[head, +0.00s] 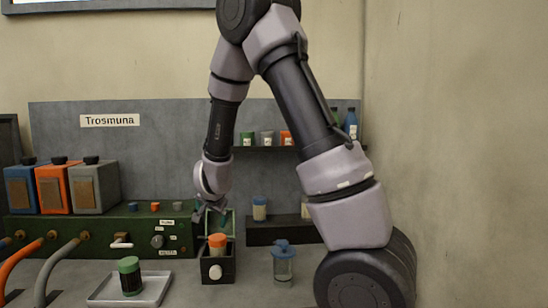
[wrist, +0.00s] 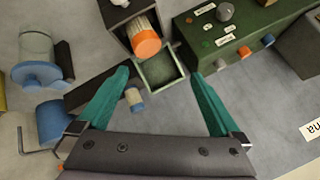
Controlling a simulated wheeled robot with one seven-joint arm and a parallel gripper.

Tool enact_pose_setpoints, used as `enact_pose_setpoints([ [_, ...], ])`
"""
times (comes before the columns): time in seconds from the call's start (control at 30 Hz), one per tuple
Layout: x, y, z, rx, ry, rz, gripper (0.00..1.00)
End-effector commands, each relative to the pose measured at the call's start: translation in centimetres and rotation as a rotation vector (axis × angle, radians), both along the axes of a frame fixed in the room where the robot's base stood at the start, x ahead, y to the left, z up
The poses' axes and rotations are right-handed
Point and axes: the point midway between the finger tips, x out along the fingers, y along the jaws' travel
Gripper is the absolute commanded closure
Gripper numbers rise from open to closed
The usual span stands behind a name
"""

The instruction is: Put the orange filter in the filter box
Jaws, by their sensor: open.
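The orange filter (head: 217,241), with an orange cap and a pale ribbed body, stands upright in the small dark box (head: 229,268), its cap above the rim. This box appears to be the filter box; it has a white knob on its front, and its green-lined lid (head: 229,220) stands open at the back. In the wrist view the filter (wrist: 147,42) pokes out of the box (wrist: 118,22), beside the lid (wrist: 160,73). My gripper (wrist: 161,76) is open and empty, its teal fingers apart above and behind the box, not touching the filter. The filter's lower end is hidden.
A tray (head: 98,299) with a green-capped black filter (head: 131,280) lies left of the box. A blue-lidded jar (head: 283,265) stands right. Behind are a green machine panel (head: 90,229) and a low dark shelf (head: 280,233) with small jars.

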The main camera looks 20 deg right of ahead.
Motion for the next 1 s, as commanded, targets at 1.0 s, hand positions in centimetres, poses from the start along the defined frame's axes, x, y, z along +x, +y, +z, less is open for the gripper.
enact_pose_setpoints([
  [1.0,-28.8,-9.4,22.7,-0.055,0.115,0.412,0.0],
])
